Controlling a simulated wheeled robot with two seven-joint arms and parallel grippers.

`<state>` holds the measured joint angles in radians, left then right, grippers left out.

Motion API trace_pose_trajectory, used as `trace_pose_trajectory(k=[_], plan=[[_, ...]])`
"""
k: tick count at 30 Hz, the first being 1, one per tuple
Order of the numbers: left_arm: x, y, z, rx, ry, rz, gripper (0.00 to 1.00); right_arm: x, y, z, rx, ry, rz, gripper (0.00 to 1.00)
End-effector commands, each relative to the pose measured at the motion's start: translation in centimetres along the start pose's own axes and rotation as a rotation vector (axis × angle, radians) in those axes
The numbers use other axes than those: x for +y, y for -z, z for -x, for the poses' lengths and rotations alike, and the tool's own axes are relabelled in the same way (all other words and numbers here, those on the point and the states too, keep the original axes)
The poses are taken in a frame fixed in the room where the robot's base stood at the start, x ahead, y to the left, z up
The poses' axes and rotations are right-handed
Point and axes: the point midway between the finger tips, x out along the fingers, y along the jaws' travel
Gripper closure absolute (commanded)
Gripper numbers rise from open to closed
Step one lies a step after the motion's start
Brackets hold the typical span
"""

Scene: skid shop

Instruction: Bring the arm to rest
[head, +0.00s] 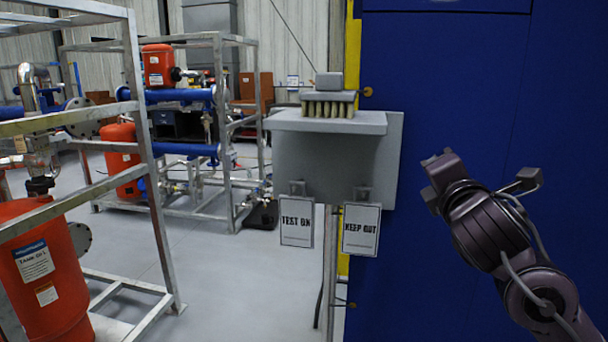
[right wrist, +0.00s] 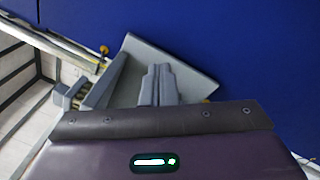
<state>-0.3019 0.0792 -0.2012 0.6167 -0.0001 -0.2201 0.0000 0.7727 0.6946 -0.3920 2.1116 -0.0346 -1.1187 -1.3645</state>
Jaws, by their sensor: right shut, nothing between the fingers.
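My right arm (head: 490,230) is raised at the right of the head view, in front of the blue wall. Its gripper (right wrist: 158,72) shows in the right wrist view with its two grey fingers together and nothing between them. In the head view the gripper end is right of the grey shelf, apart from it in the picture; its fingertips are hard to make out. My left arm and gripper are not in view.
A grey shelf (head: 290,121) carries a brush (head: 328,104). Below hang a TEST ON sign (head: 296,222) and a KEEP OUT sign (head: 361,230). A blue panel (head: 440,70) stands behind my arm. Metal frames with red tanks (head: 45,275) stand left; some floor (head: 215,270) is clear.

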Motion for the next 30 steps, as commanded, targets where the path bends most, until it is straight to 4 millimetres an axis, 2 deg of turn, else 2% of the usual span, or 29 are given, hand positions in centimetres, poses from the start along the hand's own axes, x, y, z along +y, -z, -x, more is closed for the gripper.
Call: trace_pose_trajectory(k=[1,6,11,15,18,21,30], plan=[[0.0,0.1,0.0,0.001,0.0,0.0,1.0,-2.9,3.0,0.6,0.055,0.067,-0.11,1.0],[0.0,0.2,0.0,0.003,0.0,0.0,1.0,-11.8,10.8,4.1,0.15,0.327,-0.496,1.0],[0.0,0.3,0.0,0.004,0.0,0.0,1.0,-19.6,16.5,9.7,0.142,0.618,-0.848,1.0],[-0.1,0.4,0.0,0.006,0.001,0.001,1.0,-25.4,20.1,15.8,0.047,0.887,-1.126,1.0],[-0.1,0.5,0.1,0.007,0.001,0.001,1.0,-28.3,21.6,19.7,-0.049,1.044,-1.273,1.0],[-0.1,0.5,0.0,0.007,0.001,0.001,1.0,-30.4,22.6,23.1,-0.145,1.166,-1.377,1.0],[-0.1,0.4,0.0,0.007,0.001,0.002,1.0,-34.3,23.9,31.2,-0.44,1.424,-1.575,1.0]])
